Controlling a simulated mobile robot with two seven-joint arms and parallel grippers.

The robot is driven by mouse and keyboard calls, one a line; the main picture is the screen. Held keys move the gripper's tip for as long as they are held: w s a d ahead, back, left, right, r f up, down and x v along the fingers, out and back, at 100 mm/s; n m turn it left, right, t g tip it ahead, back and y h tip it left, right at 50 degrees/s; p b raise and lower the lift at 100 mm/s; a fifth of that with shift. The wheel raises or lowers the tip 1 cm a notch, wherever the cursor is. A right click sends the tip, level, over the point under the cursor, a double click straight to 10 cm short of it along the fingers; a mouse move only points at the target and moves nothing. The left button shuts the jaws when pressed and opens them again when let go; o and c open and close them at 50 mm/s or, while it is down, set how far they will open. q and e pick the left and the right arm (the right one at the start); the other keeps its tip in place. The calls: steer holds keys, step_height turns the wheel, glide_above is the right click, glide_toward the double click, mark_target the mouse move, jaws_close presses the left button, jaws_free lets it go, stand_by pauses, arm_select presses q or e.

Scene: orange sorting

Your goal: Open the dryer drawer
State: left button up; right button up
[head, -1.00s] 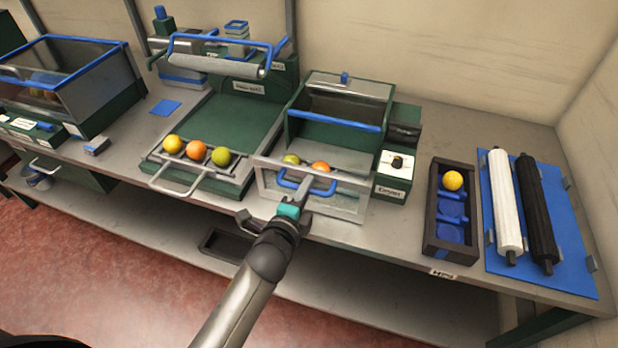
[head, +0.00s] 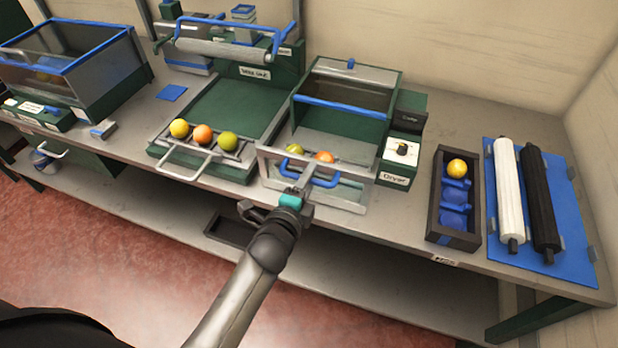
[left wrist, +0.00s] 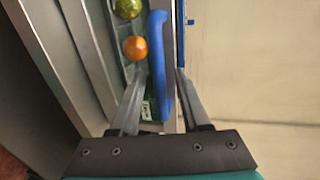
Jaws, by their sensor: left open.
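The dryer (head: 337,118) is a green box with a clear front and a blue bar, beside a panel labelled Dryer. Its clear-fronted drawer (head: 352,193) is pulled out toward me, with a yellow-green fruit (head: 292,152) and an orange one (head: 324,157) visible behind its front. My left gripper (head: 305,179) is open at the drawer's blue handle (head: 331,181). In the left wrist view, the handle (left wrist: 156,52) lies between the two spread fingers; contact is unclear. My right gripper is not in view.
Left of the drawer, a green tray (head: 222,112) has three fruits in front and a wire handle. To the right are a dark box (head: 437,220) with one orange and a blue mat (head: 565,215) with two rollers. Open floor (head: 130,255) lies in front of the bench.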

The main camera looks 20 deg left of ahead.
arm_select(q)
steer(key=v, duration=1.5)
steer(key=shift+s, duration=0.15)
stand_by(0.4)
steer(key=s+d+f+n+g+b, duration=0.1)
steer(key=s+f+n+g, duration=0.15)
steer(key=f, duration=0.75)
steer(key=s+f+n+g+b, duration=0.1)
steer(key=s+f+n+g, duration=0.2)
steer(key=f, duration=0.7)
steer(key=s+d+f+n+g+b, duration=0.1)
steer(key=s+f+n+g+b, duration=0.2)
steer(key=f, duration=0.8)
steer(key=s+a+f+n+g+b, duration=0.1)
steer(key=s+a+f+n+g, duration=0.2)
steer(key=s+f, duration=0.5)
steer(key=s+a+f+n+g+b, duration=0.1)
steer(key=s+a+f+n+g, duration=0.2)
steer(key=s+f, duration=0.5)
steer(key=s+n, duration=0.1)
steer(key=s, duration=0.2)
steer(key=shift+y, duration=0.3)
